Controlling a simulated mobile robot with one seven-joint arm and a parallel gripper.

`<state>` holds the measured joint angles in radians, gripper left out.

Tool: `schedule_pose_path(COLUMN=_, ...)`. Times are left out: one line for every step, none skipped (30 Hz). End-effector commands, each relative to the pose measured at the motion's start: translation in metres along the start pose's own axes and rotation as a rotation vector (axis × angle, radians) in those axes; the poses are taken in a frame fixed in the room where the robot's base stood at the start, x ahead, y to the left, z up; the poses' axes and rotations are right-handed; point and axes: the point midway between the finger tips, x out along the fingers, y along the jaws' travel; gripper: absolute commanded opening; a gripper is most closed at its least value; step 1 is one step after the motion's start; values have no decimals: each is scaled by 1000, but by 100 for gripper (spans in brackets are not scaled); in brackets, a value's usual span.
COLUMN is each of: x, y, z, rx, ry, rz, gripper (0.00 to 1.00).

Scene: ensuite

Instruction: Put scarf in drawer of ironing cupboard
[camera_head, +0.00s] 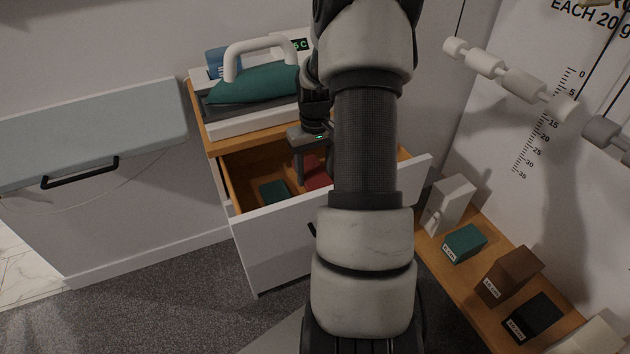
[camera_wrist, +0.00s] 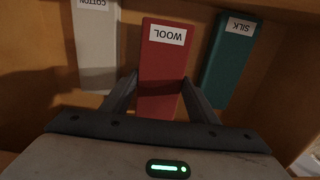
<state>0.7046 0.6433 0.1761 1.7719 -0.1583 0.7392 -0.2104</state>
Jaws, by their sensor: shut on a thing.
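The cupboard's white-fronted wooden drawer (camera_head: 285,235) is pulled open. My gripper (camera_head: 308,168) reaches down into it. In the wrist view my gripper (camera_wrist: 158,95) is shut on a red block labelled WOOL (camera_wrist: 163,60), a finger on each side. The red block also shows partly in the head view (camera_head: 317,175); my arm hides some of it. I cannot tell whether it rests on the drawer floor. A dark green block labelled SILK (camera_wrist: 228,60) and a pale block labelled COTTON (camera_wrist: 97,45) stand beside it.
The press has a white handle (camera_head: 262,47). A low wooden shelf at right holds a white box (camera_head: 450,200), a green block (camera_head: 464,243), a brown block (camera_head: 508,273) and a black block (camera_head: 533,317). A grey-blue panel (camera_head: 90,130) is at left. Carpet lies in front.

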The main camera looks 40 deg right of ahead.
Motion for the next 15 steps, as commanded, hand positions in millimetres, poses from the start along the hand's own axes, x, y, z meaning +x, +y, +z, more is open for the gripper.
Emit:
schedule_pose_path(x=10, y=0, z=1, rx=0, ry=-4, rz=-2, gripper=30)
schedule_pose_path(x=16, y=0, z=1, rx=0, ry=-4, rz=-2, gripper=30)
schedule_pose_path(x=22, y=0, z=1, rx=0, ry=-3, rz=-2, gripper=30)
schedule_pose_path(x=25, y=0, z=1, rx=0, ry=-3, rz=-2, gripper=30)
schedule_pose_path(x=27, y=0, z=1, rx=0, ry=-2, rz=-2, gripper=30)
schedule_pose_path(x=28, y=0, z=1, rx=0, ry=-2, rz=-2, gripper=30)
schedule_pose_path(x=28, y=0, z=0, rx=0, ry=-1, rz=-1, gripper=30)
schedule_pose_path(x=28, y=0, z=0, rx=0, ry=-1, rz=-1, gripper=30)
schedule_pose_path(x=27, y=0, z=0, rx=0, ry=-1, rz=-1, gripper=30)
schedule_pose_path(x=27, y=0, z=0, rx=0, ry=-1, rz=-1, gripper=30)
schedule_pose_path(x=27, y=0, z=0, rx=0, ry=-1, rz=-1, gripper=30)
schedule_pose_path(x=27, y=0, z=0, rx=0, ry=-1, rz=-1, gripper=30)
schedule_pose_path(x=28, y=0, z=0, rx=0, ry=-1, rz=-1, gripper=30)
schedule_pose_path(x=28, y=0, z=0, rx=0, ry=-1, rz=-1, gripper=30)
schedule_pose_path(x=30, y=0, z=0, rx=0, ry=-1, rz=-1, gripper=30)
